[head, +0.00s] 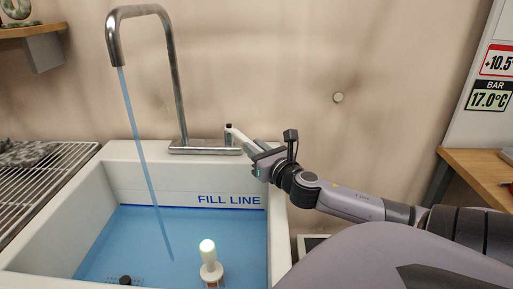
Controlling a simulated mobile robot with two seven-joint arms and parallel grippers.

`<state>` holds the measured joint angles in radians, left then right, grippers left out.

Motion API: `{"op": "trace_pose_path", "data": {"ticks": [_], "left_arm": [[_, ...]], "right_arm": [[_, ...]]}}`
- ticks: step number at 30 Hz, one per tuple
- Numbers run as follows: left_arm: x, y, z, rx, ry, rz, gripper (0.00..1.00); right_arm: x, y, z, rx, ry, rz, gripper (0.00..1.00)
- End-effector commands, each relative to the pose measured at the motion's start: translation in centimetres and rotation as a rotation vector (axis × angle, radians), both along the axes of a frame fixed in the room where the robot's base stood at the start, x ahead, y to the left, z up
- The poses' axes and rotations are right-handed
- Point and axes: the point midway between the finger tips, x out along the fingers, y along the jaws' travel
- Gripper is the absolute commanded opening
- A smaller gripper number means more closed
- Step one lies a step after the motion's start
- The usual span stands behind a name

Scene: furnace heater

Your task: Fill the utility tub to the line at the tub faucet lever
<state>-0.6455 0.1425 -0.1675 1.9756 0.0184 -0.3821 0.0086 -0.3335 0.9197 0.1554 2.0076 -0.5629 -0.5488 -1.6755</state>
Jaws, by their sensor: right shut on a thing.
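The white utility tub (283,235) holds blue water (190,240). A dark blue stripe under the words FILL LINE (229,200) runs along its back inner wall. The water's far edge lies at or just under that stripe; I cannot tell any gap. The metal faucet (172,75) arches over the tub, and a stream of water (142,150) runs from its spout into the tub. My right gripper (238,137) is shut on the faucet lever (228,134) at the right end of the faucet base, partly hiding it. My left gripper is out of view.
A wire rack (40,180) is left of the tub. A wooden bench (480,175) and a temperature panel (490,95) are at right.

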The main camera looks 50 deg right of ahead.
Motion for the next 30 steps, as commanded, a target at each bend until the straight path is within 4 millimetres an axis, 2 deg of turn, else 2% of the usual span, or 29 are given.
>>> {"op": "trace_pose_path", "data": {"ticks": [8,19,30], "left_arm": [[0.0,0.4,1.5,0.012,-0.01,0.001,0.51],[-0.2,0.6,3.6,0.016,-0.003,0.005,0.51],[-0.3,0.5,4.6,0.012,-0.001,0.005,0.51]], "right_arm": [[0.8,1.9,0.5,0.005,-0.004,-0.126,0.0],[2.8,5.2,0.4,0.007,-0.002,-0.384,0.0],[4.6,7.0,0.2,0.003,-0.001,-0.572,0.0]]}}
